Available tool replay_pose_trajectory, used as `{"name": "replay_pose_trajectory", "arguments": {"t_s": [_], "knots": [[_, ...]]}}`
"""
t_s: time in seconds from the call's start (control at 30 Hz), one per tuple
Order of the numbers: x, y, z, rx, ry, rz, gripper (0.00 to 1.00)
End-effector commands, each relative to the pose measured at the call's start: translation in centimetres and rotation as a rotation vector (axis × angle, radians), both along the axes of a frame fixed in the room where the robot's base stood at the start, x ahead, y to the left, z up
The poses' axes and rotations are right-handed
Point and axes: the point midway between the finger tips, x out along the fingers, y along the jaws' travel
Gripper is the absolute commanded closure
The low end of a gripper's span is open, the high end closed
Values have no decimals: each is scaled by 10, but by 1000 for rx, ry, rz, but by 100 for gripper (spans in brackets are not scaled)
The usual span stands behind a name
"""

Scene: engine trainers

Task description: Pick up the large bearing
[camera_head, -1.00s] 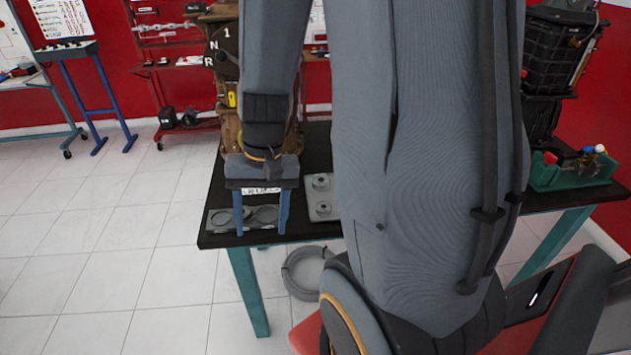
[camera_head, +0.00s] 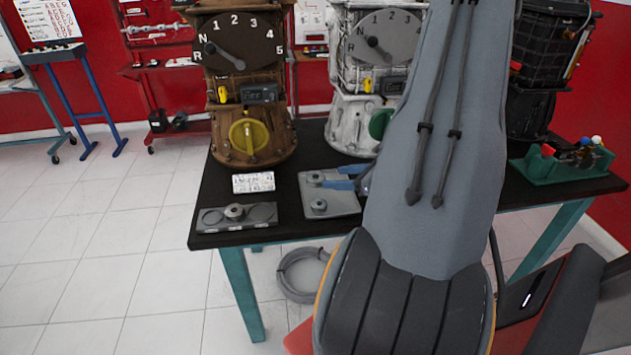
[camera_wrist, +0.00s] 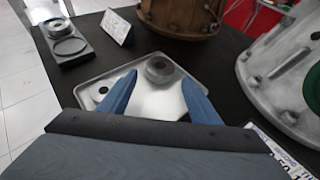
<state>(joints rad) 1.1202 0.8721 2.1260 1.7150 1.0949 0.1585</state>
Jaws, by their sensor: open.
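A grey plate (camera_head: 342,200) on the black table bears two bearings. The larger-looking one (camera_wrist: 160,68) is a grey ring with a dark centre, at the plate's far edge in the wrist view; it is the rear one (camera_head: 315,178) in the head view. The smaller one (camera_wrist: 100,93) lies to its left in the wrist view and in front (camera_head: 319,205) in the head view. My gripper (camera_wrist: 160,97) is open and empty above the plate, its blue fingers pointing toward the larger bearing, which shows beyond and between the tips. In the head view my arm partly hides the gripper (camera_head: 345,178).
A grey holder (camera_head: 212,220) to the left has round recesses and one bearing (camera_head: 235,211). A white label card (camera_head: 253,182) stands behind it. Brown (camera_head: 247,95) and white (camera_head: 350,100) engine trainers stand behind the plate. A green tray (camera_head: 560,172) sits far right.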

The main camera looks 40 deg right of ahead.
Motion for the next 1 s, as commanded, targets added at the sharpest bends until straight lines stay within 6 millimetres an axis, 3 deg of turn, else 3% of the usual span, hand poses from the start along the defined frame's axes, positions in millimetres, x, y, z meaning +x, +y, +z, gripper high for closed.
{"name": "replay_pose_trajectory", "arguments": {"t_s": [0.6, 0.9, 1.0], "knots": [[62, 15, -27, 2, -1, 0, 43], [67, 16, -30, 0, 0, 0, 43], [67, 16, -30, 0, 0, 0, 58]]}}
